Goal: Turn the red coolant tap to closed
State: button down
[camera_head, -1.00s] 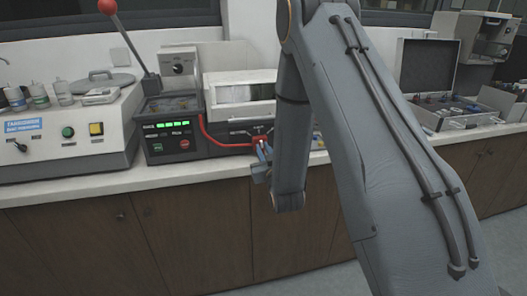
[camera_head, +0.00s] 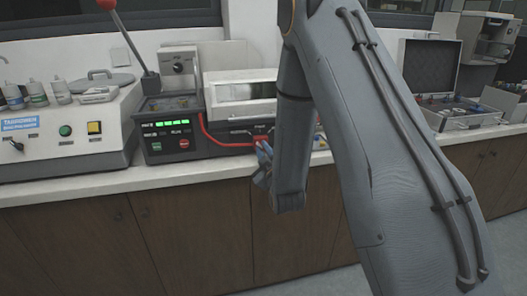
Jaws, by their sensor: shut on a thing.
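The red coolant tap (camera_head: 260,139) is on the front of the dark mounting press (camera_head: 215,139), at the end of a red hose. My gripper (camera_head: 262,152) is at the tap, just below and in front of it, and is shut on it. The gripper looks tilted. The fingers and my arm's wrist hide most of the tap, so I cannot tell its handle angle.
A red hose (camera_head: 207,133) runs along the press front. A lever with a red knob (camera_head: 106,4) rises at the press's left. A grey-white machine (camera_head: 65,130) stands further left. An open case (camera_head: 455,115) lies at the right. The counter's front edge (camera_head: 100,184) is clear.

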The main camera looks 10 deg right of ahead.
dwell(0.4)
jog(key=c, duration=1.8)
grip_release()
jog(key=shift+o, duration=0.2)
jog(key=shift+s, duration=0.1)
jog(key=s+b, duration=0.1)
jog(key=s, duration=0.6)
jog(key=shift+s, duration=0.3)
